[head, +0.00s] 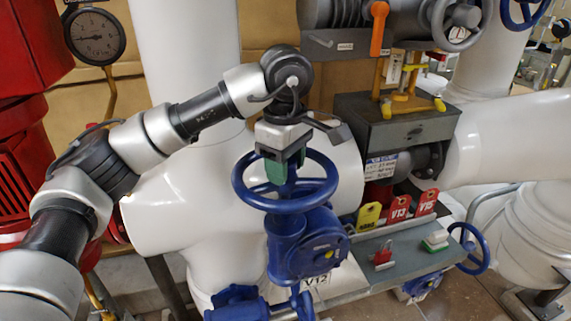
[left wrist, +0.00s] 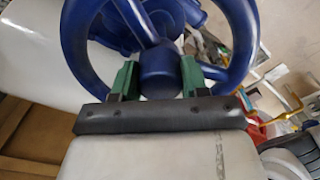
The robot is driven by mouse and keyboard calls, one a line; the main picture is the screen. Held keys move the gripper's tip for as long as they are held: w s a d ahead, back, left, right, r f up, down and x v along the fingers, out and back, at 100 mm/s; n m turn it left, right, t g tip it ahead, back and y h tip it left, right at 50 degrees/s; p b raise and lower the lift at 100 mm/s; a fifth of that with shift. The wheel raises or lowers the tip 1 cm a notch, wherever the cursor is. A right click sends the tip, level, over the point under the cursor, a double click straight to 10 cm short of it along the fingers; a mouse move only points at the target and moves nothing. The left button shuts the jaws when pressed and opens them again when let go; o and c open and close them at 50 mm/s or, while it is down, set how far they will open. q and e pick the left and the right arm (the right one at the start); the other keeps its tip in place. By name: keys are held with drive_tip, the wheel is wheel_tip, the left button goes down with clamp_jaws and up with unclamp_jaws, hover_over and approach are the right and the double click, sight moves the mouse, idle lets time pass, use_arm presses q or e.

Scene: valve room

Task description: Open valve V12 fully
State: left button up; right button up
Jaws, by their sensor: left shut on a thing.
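The V12 valve has a blue handwheel (head: 287,207) on top of a blue valve body (head: 296,247). A white label reading V12 (head: 318,281) sits at its foot. My left gripper (head: 284,173) comes down from above onto the middle of the wheel. In the left wrist view its two green fingers lie on either side of the wheel's round blue hub (left wrist: 158,72), shut on it. The wheel rim (left wrist: 74,35) and spokes spread around the fingers. The lower part of the valve is partly hidden. My right gripper is not in view.
A grey shelf (head: 395,262) beside the valve holds a yellow tag (head: 369,216), red tags V13 (head: 399,207) and V15 (head: 427,203), and a small red padlock (head: 383,257). A grey box (head: 395,125) stands behind. White pipes (head: 180,205) surround the valve. Another blue handwheel (head: 468,248) is at right.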

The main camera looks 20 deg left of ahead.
use_arm(q)
drive_tip(key=n, duration=0.3)
drive_tip(key=shift+f+n, duration=0.3)
drive_tip(key=shift+f, duration=0.05)
drive_tip(key=n, duration=0.4)
drive_tip(key=shift+n, duration=0.3)
drive_tip(key=n, duration=0.3)
drive_tip(key=shift+n, duration=0.4)
drive_tip(key=n, duration=0.4)
drive_tip(key=shift+b, duration=0.35)
drive_tip(key=n, duration=1.7)
